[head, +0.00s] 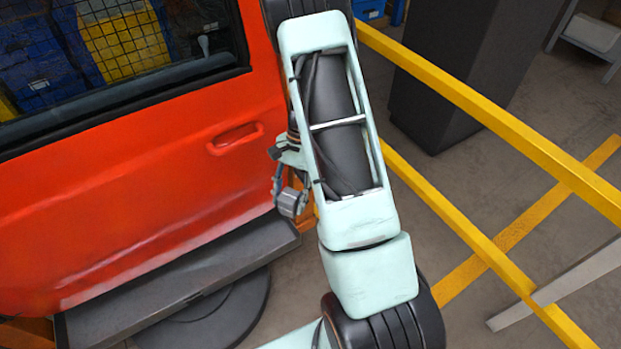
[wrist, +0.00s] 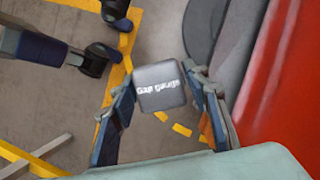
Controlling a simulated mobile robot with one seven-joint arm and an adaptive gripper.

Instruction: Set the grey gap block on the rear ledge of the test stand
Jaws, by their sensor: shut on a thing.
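The grey gap block (wrist: 158,97) is a small rounded cube with white lettering that looks like "Gap Gauge". My gripper (wrist: 160,77) is shut on it, with a finger on either side. In the head view the block (head: 291,203) hangs low beside the right edge of the red door, and my gripper (head: 285,188) is partly hidden behind my arm. The test stand (head: 180,287) is the dark base under the red door (head: 150,190), with a long flat ledge along the door's bottom. The block is in the air, apart from the stand. I cannot tell which ledge is the rear one.
Yellow rails (head: 480,115) run along the right side of my arm. A dark cabinet (head: 450,75) stands behind them. In the wrist view, dark shoe-like shapes (wrist: 102,55) are on the floor at upper left, and the red door (wrist: 285,80) is close on the right.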

